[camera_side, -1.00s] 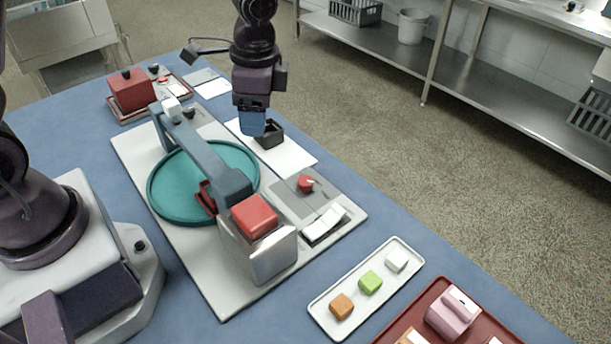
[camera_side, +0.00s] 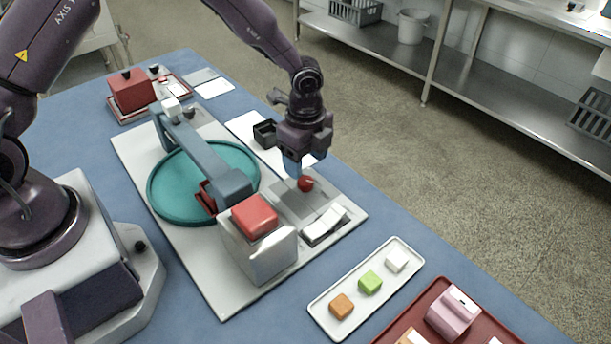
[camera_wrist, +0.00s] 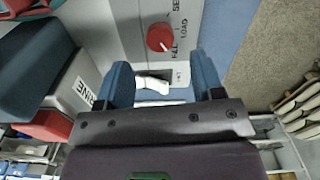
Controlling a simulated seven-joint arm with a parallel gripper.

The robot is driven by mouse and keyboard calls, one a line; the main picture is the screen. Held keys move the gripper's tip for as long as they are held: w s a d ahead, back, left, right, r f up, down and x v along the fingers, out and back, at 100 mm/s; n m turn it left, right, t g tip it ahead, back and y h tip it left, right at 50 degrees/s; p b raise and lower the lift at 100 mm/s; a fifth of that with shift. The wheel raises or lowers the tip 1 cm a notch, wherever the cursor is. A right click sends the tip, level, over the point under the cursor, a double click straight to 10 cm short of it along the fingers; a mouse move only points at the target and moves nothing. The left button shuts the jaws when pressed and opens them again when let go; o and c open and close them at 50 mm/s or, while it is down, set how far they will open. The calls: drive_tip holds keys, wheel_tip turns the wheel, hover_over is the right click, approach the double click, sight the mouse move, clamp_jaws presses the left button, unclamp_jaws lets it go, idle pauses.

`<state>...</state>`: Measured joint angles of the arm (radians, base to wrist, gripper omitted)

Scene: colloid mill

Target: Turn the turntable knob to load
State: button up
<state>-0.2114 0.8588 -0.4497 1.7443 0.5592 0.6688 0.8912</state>
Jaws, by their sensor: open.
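The red turntable knob (camera_side: 305,184) sits on a grey panel (camera_side: 290,202) at the right of the white base plate. In the wrist view the round knob (camera_wrist: 160,37) has a small white mark at its lower right edge. Lettering beside it includes "LOAD" to the right and "FILL" below; another label is cut off. My gripper (camera_side: 294,170) is just above and behind the knob, pointing down. Its blue fingers are apart in the wrist view (camera_wrist: 163,64), with nothing between them, and the knob shows beyond their tips. The teal turntable (camera_side: 180,190) lies left of the knob.
A blue-grey arm (camera_side: 205,155) spans the turntable to a block with a red top (camera_side: 254,215). A white rocker switch (camera_side: 325,225) is close in front of the knob. A dark open box (camera_side: 264,133) stands behind my gripper. A white tray (camera_side: 322,313) holds coloured cubes.

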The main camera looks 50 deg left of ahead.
sight(306, 180)
drive_tip(key=shift+f, duration=2.6)
drive_tip(key=c, duration=0.9)
